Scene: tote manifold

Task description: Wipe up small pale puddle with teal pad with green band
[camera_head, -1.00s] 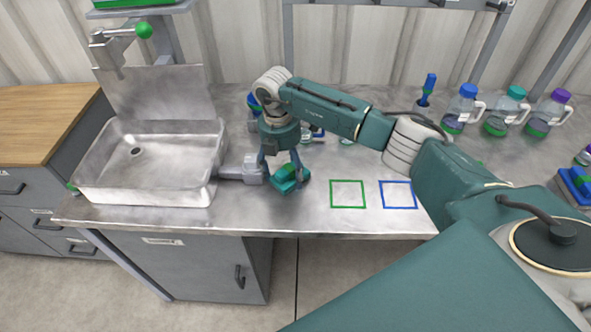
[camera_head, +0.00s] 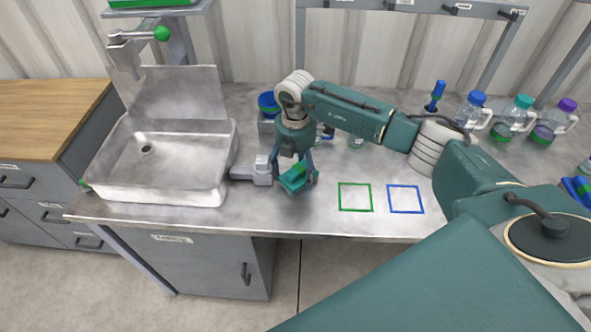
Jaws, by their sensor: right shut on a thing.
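My right gripper (camera_head: 296,176) is shut on the teal pad with a green band (camera_head: 291,184). The pad is low at the steel worktop, right of the sink and left of the green square outline. The fingers come down from above and hide part of the pad. I cannot tell whether the pad touches the surface. I cannot make out the small pale puddle; the pad, the gripper or glare may hide it. My left gripper is not in view.
A steel sink (camera_head: 160,192) stands left, with a grey fitting (camera_head: 262,172) close beside the pad. Green (camera_head: 355,210) and blue (camera_head: 405,212) square outlines lie right. A blue container (camera_head: 268,103) stands behind my wrist; bottles (camera_head: 511,118) stand back right.

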